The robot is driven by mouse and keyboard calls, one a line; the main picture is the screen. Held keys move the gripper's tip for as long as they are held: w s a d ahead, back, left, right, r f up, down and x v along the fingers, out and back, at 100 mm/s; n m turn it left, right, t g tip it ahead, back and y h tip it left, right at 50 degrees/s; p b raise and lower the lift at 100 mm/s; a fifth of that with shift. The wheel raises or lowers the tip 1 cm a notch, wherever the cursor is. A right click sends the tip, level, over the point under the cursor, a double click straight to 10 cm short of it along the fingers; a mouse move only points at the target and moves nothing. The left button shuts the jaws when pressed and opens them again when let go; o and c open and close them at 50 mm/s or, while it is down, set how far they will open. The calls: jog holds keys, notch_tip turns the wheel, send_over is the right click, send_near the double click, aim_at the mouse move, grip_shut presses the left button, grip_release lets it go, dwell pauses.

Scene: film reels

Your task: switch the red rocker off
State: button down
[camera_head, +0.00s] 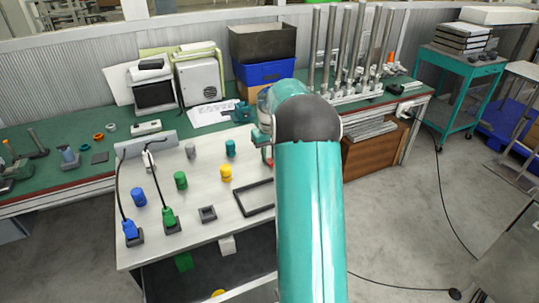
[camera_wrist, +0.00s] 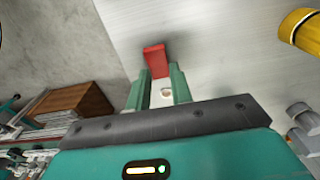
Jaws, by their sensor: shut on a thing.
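A red block-like piece, which looks like the red rocker (camera_wrist: 155,58), shows at the tips of my gripper (camera_wrist: 158,80) in the wrist view. The two teal fingers are on either side of its near end, and a small pale round part shows between them. In the head view my gripper (camera_head: 267,150) is over the right part of the white bench, mostly hidden by my arm. A bit of red (camera_head: 268,162) shows just under it. Whether the rocker is set on or off cannot be told.
The white bench (camera_head: 190,212) holds blue, green and yellow cylinders, with a yellow one (camera_head: 226,173) left of my gripper. A dark rectangular frame (camera_head: 254,197) lies nearby. Black cables run to blue and green plugs at the left. Metal rods (camera_head: 345,45) stand behind.

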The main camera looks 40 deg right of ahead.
aim_at(269, 160)
jog(key=c, duration=1.2)
grip_release()
jog(key=shift+c, duration=0.2)
notch_tip(269, 160, up, 14)
jog(key=shift+s, duration=0.2)
jog(key=shift+a, duration=0.15)
